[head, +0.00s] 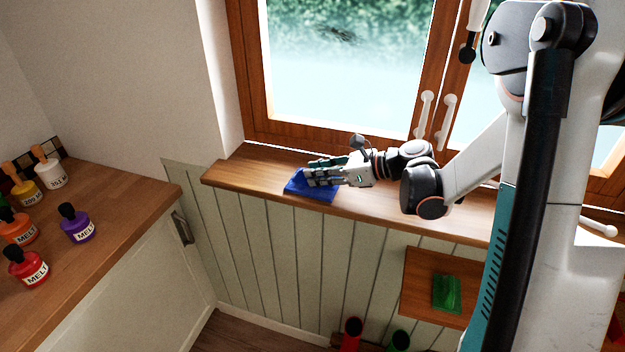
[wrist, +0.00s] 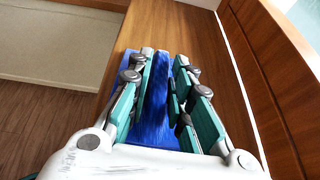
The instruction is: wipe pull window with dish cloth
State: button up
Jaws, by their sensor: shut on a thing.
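A blue dish cloth (head: 311,187) lies on the wooden window sill (head: 262,165). My gripper (head: 315,172) is low over the sill and shut on the cloth. In the wrist view the blue cloth (wrist: 157,105) is bunched up between the fingers of my gripper (wrist: 165,80), with more of it spread flat beneath them. The window (head: 345,60) stands behind the sill, with a brown wooden frame and white handles (head: 424,114). A dark smudge (head: 331,34) shows on the upper part of its left pane.
A counter (head: 120,215) at the left holds several bottles, such as a purple one (head: 76,224). A small wooden shelf (head: 418,288) below the sill carries a green cloth (head: 447,293). Red (head: 351,333) and green containers stand near the floor. The sill's left end is clear.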

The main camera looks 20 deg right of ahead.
grip_shut()
jog(key=shift+r, duration=0.15)
jog(key=shift+r+p, duration=1.6)
jog(key=shift+r, duration=0.8)
